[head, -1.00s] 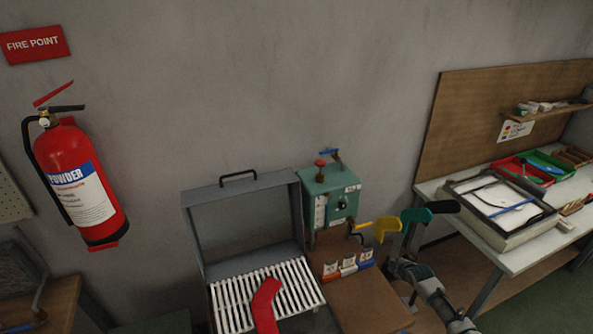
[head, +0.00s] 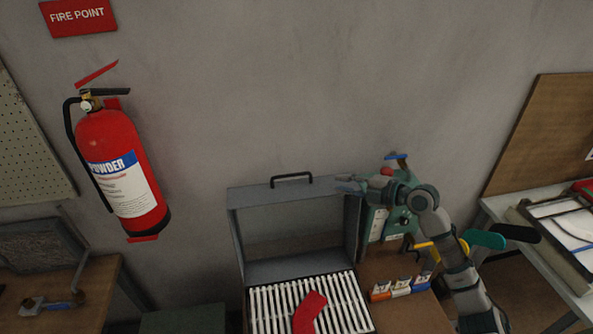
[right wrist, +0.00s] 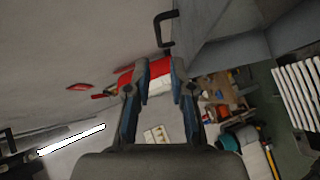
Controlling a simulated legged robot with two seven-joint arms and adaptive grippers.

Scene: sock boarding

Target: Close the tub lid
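The grey tub has its lid (head: 290,230) standing open and upright at the back, with a black handle (head: 292,180) on its top edge. Inside the tub is a rack of white slats (head: 272,310) with a red sock (head: 309,313) on it. My right gripper (head: 348,183) is at the lid's upper right corner; I cannot tell whether it touches. In the right wrist view its fingers (right wrist: 161,72) are apart with nothing between them. The handle (right wrist: 166,30) and lid (right wrist: 225,55) show there beyond the fingertips. My left gripper is not in view.
A green control box (head: 376,222) with a red knob stands right of the lid, partly behind my right arm. Small labelled boxes (head: 401,288) sit in front of it. Yellow and teal shapes (head: 484,239) stand at right. A fire extinguisher (head: 122,170) hangs on the left wall.

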